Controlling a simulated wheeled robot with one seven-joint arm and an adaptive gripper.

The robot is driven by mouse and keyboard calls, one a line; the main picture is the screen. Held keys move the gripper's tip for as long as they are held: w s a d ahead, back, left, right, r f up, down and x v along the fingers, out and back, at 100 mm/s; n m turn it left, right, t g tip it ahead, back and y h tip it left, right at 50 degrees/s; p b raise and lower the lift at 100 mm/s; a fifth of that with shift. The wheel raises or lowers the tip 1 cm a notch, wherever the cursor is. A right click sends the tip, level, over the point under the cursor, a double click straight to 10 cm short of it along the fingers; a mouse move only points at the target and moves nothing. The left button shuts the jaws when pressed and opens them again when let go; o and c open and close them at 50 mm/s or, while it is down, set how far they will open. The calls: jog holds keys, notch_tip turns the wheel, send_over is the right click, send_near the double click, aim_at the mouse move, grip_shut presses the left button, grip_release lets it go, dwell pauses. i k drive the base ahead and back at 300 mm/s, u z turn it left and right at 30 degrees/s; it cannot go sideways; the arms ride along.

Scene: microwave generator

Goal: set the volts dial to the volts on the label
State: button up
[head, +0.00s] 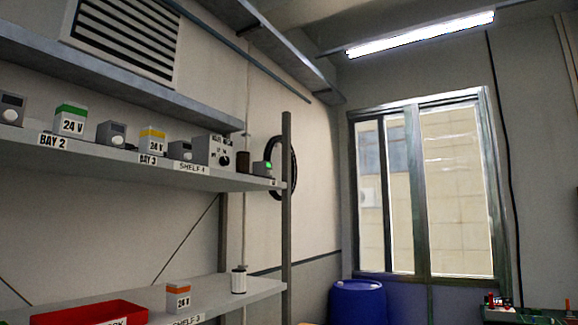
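A grey box with a black round dial (226,160) on its front stands near the right end of the upper shelf. Small black print shows on its face, too small to read surely. Boxes marked "24 V" stand on the shelves: one with a green top (70,119), one with a yellow top (152,140), and one with an orange top (178,297) on the lower shelf. I cannot tell which label belongs to the dial, nor where the dial points. My gripper is not in view.
The upper shelf (205,183) also holds small grey units with round knobs (111,133) and a device with a green light (263,168). A red bin (85,313) and a white cylinder (238,281) are on the lower shelf. A blue barrel (358,302) stands below the window.

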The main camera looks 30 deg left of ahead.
aim_at(224, 161)
jog(key=u, duration=0.1)
jog(key=i, duration=0.9)
jog(key=u, duration=0.5)
